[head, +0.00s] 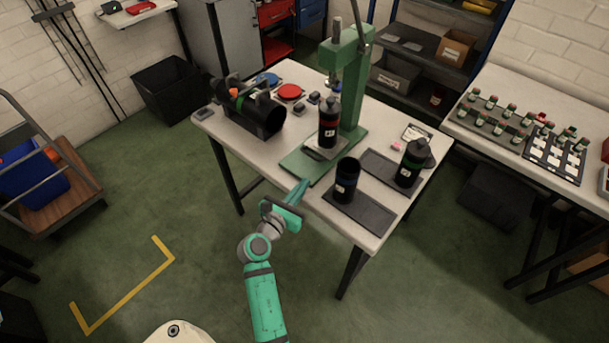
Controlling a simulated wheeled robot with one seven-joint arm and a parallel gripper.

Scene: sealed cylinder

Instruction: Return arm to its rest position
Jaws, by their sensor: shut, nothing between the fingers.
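My gripper (300,188) is at the end of my green and grey arm, at the front edge of the white table (285,160). Its fingers look closed and hold nothing. The green press (345,85) stands just beyond it on its green base. A black cylinder with a red band (329,122) stands upright under the press. Another capped black cylinder (411,163) stands further right. None of the cylinders touches my gripper.
A black horizontal tube in a holder (262,115) and red (289,92) and blue buttons are at the table's back left. A second table (480,140) with small bottles is at right. A cart (50,180) is at left. The floor in front is clear.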

